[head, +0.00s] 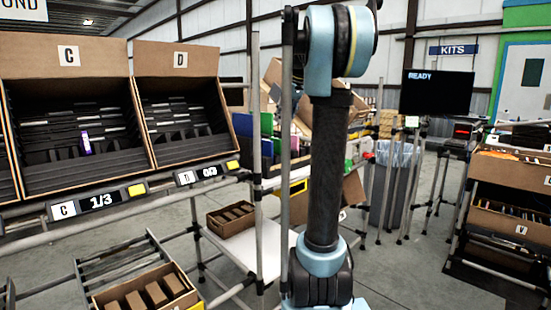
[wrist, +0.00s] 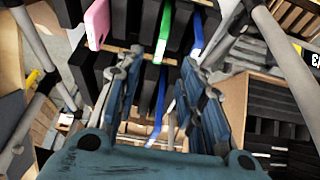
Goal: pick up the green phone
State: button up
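The green phone (wrist: 164,32) shows in the wrist view as a thin upright strip at top centre, between dark dividers. It is beyond my fingertips, roughly in line with the gap between them. My gripper (wrist: 161,66) is open and empty, with one finger on each side of that gap. A pink phone (wrist: 97,23) stands to the left, and a blue strip (wrist: 197,28) to the right. Another blue strip (wrist: 158,100) shows between the fingers. In the head view my arm hides the gripper, and a green panel (head: 243,124) shows left of it among the cartons.
Grey rack poles (wrist: 235,35) run close on the right of the gripper, and more stand on the left. Tilted cartons C (head: 68,57) and D (head: 180,60) are at left in the head view. A bin (head: 393,185) and another shelf are at right, with open floor between.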

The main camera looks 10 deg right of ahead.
aim_at(276, 140)
jog(key=x, duration=1.2)
jog(key=shift+w+a, duration=0.15)
grip_shut()
